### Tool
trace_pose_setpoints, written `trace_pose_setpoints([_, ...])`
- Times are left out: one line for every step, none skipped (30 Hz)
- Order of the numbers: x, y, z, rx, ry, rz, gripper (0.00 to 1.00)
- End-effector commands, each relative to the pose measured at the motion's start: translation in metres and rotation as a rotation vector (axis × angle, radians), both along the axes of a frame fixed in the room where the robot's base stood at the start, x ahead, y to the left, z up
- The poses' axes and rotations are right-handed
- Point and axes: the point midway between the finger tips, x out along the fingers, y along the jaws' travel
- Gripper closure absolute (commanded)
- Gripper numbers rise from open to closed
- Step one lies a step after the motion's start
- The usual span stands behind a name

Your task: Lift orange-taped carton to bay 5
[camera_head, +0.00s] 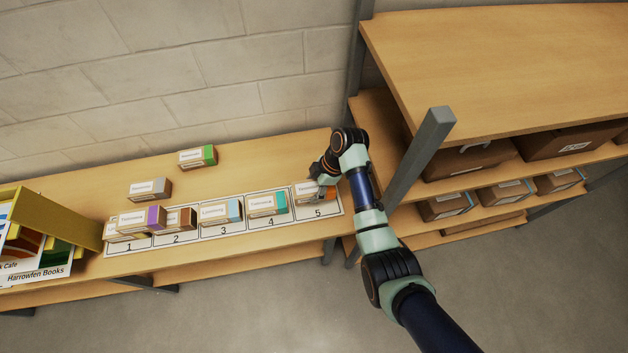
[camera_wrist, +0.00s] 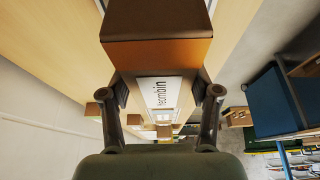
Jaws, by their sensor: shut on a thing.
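The orange-taped carton (camera_head: 306,189) is at bay 5 (camera_head: 322,212), the right end of the numbered row on the wooden shelf.
Bays 1 to 4 hold cartons, including a purple-taped one (camera_head: 142,218) raised at bay 1 and a teal-taped one (camera_head: 267,204) at bay 4. Grey-taped (camera_head: 150,189) and green-taped (camera_head: 198,157) cartons stand behind. A grey rack post (camera_head: 420,155) rises right of my arm.

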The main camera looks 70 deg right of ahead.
Motion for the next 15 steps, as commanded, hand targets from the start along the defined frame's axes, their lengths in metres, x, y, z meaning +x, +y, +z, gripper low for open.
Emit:
trace_pose_setpoints([0.0,0.0,0.0,-0.001,0.0,0.0,0.78])
trace_pose_setpoints([0.0,0.0,-0.001,-0.001,0.0,0.0,0.78])
trace_pose_setpoints([0.0,0.0,-0.003,0.0,0.0,-0.001,0.78])
trace_pose_setpoints([0.0,0.0,-0.005,0.0,0.0,-0.001,0.78])
trace_pose_setpoints([0.0,0.0,-0.007,0.0,0.0,-0.001,0.78])
trace_pose_setpoints([0.0,0.0,-0.011,0.0,0.0,-0.001,0.78])
trace_pose_setpoints([0.0,0.0,-0.014,0.0,0.0,-0.001,0.78])
trace_pose_setpoints([0.0,0.0,-0.017,0.0,0.0,-0.001,0.78])
trace_pose_setpoints([0.0,0.0,-0.022,0.0,0.0,-0.002,0.78])
trace_pose_setpoints([0.0,0.0,-0.025,0.0,0.0,-0.002,0.78])
trace_pose_setpoints([0.0,0.0,-0.028,-0.001,0.001,-0.002,0.78])
trace_pose_setpoints([0.0,0.0,-0.032,-0.001,0.001,-0.002,0.78])
trace_pose_setpoints([0.0,0.0,-0.035,-0.001,0.001,-0.002,0.78])
trace_pose_setpoints([0.0,0.0,-0.037,-0.001,0.0,-0.003,0.78])
trace_pose_setpoints([0.0,0.0,-0.038,-0.001,0.0,-0.003,0.78])
